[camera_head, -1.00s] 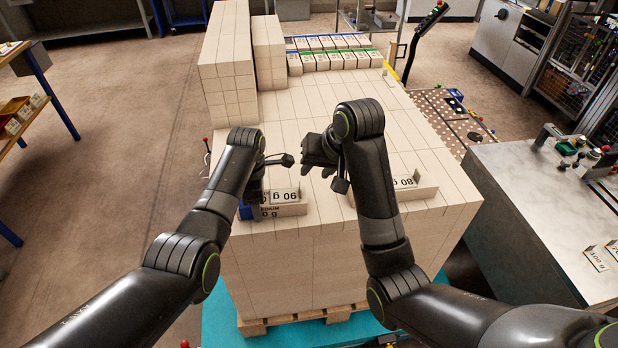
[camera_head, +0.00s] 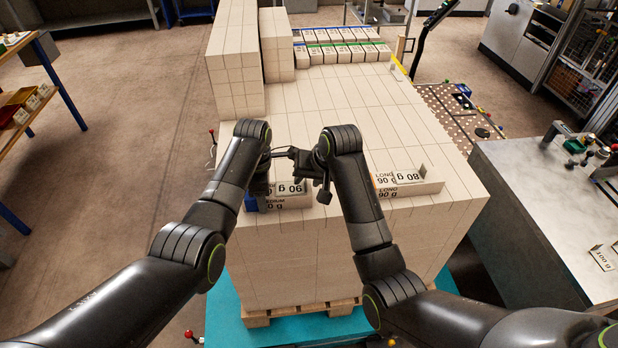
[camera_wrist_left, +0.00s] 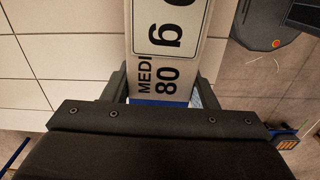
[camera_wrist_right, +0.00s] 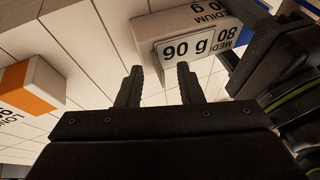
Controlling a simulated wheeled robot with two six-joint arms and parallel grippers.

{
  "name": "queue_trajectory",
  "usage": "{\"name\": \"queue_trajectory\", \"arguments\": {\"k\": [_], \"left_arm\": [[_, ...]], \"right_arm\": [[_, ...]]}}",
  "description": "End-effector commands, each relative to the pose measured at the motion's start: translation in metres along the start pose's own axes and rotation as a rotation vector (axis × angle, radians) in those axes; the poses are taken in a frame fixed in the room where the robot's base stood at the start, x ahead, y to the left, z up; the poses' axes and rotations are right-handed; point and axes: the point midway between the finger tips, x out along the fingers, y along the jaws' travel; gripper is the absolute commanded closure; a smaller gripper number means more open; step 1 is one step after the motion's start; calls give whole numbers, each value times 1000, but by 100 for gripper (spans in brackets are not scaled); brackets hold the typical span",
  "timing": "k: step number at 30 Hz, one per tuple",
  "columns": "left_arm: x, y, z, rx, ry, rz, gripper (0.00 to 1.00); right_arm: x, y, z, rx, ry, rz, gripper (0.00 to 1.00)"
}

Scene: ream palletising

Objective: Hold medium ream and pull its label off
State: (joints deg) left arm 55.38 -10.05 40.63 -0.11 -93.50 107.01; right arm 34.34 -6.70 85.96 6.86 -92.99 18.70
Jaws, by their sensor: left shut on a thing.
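The medium ream (camera_head: 297,202) lies at the front left of the stack top, with a blue band at its left end. A white label card (camera_head: 291,187) reading "90 g" stands on it; the ream's own print reads 80 in the left wrist view (camera_wrist_left: 143,78). My left gripper (camera_head: 259,192) is shut on the ream's blue-banded end, one finger on each side (camera_wrist_left: 161,88). My right gripper (camera_head: 296,160) is above and behind the ream. In the right wrist view its fingers (camera_wrist_right: 160,82) are apart and empty, facing the label card (camera_wrist_right: 190,45) without visible contact.
Taller stacked reams (camera_head: 234,60) stand at the back left. The middle of the stack top (camera_head: 350,110) is clear.

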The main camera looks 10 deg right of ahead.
Motion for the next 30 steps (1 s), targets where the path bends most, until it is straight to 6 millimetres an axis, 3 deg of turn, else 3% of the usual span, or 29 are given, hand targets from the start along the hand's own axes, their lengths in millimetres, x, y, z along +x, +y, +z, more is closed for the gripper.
{"name": "queue_trajectory", "arguments": {"k": [1, 8, 30], "left_arm": [[0, 0, 0, 0, 0, -1, 75], [0, 0, 0, 0, 0, -1, 75], [0, 0, 0, 0, 0, -1, 75]], "right_arm": [[0, 0, 0, 0, 0, 0, 73], [0, 0, 0, 0, 0, 0, 100], [-1, 0, 0, 1, 1, 0, 100]]}}
